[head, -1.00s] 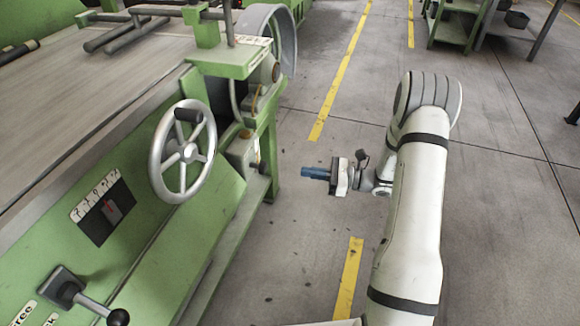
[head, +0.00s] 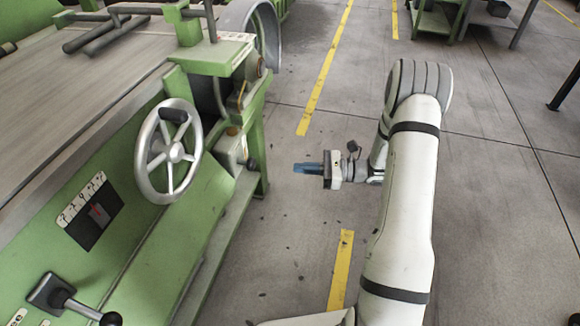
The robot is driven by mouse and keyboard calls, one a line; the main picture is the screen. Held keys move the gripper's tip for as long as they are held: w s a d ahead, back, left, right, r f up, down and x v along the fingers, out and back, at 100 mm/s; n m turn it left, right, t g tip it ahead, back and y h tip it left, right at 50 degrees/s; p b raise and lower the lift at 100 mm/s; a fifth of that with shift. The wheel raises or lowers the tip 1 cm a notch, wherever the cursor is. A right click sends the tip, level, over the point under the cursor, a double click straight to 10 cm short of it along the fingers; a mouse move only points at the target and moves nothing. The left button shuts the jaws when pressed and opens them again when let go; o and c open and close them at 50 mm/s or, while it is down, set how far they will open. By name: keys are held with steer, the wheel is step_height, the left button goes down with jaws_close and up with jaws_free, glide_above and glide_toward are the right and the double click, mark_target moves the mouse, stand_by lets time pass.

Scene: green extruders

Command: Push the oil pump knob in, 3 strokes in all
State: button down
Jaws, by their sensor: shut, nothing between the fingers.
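The oil pump appears to be the small grey-green box (head: 231,147) with a brass cap on the end of the green machine. A small dark knob (head: 251,164) sticks out from its right side, small and hard to make out. My gripper (head: 299,168) has blue fingers that are shut and empty. It points left towards the knob at about the same height in the picture. A clear gap of floor shows between the fingertips and the knob; the true distance in depth is hard to tell.
A silver handwheel (head: 170,152) stands out from the machine left of the pump. A black-knobbed lever (head: 75,304) is at lower left. The machine's green leg (head: 258,140) is behind the pump. Open grey floor with yellow lines (head: 340,270) lies around my arm.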

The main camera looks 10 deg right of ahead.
steer(key=s+a+r+n+g+h, duration=0.1)
steer(key=s+r+n+g+h, duration=0.1)
steer(key=s+r+n+h, duration=0.3)
steer(key=s+a+r+n+g+h, duration=0.1)
steer(key=s+r+n+g+h, duration=0.2)
steer(key=s, duration=0.5)
steer(key=s+a+r+n+g+h, duration=0.1)
steer(key=s+r+n+g+h, duration=0.1)
steer(key=s+r+n+h, duration=0.3)
steer(key=s+d+r+n+t+h, duration=0.1)
steer(key=s+d+n+t+h, duration=0.3)
steer(key=s+d+n, duration=0.1)
steer(key=shift+s+r+n+h, duration=0.25)
steer(key=shift+s+n, duration=0.3)
steer(key=shift+n, duration=0.55)
steer(key=shift+d, duration=0.1)
